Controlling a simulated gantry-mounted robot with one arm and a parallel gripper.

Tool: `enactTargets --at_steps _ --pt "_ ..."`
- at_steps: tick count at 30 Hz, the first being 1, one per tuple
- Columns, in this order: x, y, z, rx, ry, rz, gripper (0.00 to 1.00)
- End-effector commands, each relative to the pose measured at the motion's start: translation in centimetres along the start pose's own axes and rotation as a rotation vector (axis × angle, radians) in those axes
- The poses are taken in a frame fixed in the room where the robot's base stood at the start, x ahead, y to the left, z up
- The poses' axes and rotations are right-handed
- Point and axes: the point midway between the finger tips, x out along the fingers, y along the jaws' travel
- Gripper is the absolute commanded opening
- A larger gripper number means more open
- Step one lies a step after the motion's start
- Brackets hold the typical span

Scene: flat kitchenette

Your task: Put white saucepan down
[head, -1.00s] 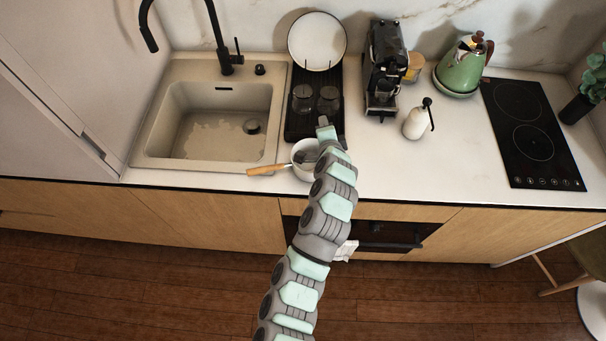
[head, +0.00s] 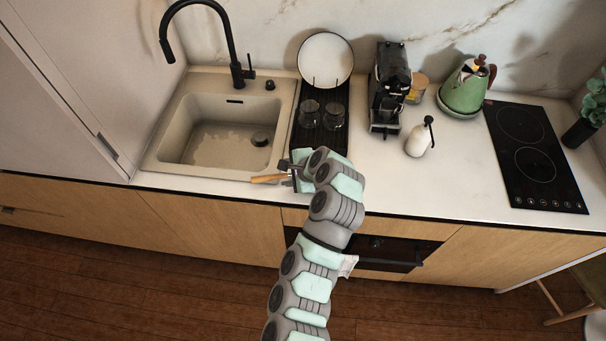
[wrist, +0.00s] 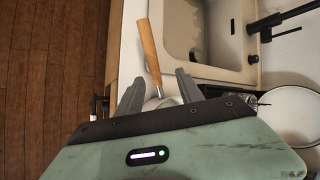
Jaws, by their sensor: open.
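The white saucepan rests at the counter's front, between the sink and the drying rack. Its wooden handle (head: 268,179) points left along the sink's front edge, and my arm hides its body in the head view. In the wrist view the handle (wrist: 149,48) runs up from between my fingers, and a small part of the pale pan body (wrist: 168,103) shows. My gripper (head: 289,174) is open at the pan end of the handle. In the wrist view its two fingers (wrist: 159,80) stand apart on either side of the handle's metal joint. Whether they touch it I cannot tell.
The sink (head: 170,157) with a black tap lies to the left. A dark rack (head: 310,140) holds glass jugs, with a white plate (head: 326,60) behind. Counter (head: 400,185) right of my arm is clear.

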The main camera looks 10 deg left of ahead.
Motion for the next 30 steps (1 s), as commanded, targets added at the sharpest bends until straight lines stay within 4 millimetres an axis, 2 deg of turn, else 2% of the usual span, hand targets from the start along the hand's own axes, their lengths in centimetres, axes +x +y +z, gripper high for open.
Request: enactTargets --at_steps 8,18,26,30 --pt "1.9 0.3 0.2 0.000 -0.001 0.002 0.44" --pt "5.8 0.9 0.4 0.000 -0.002 0.002 0.44" --pt "6.1 0.8 0.3 0.000 0.000 0.000 0.44" --pt "6.1 0.8 0.3 0.000 0.000 0.000 0.34"
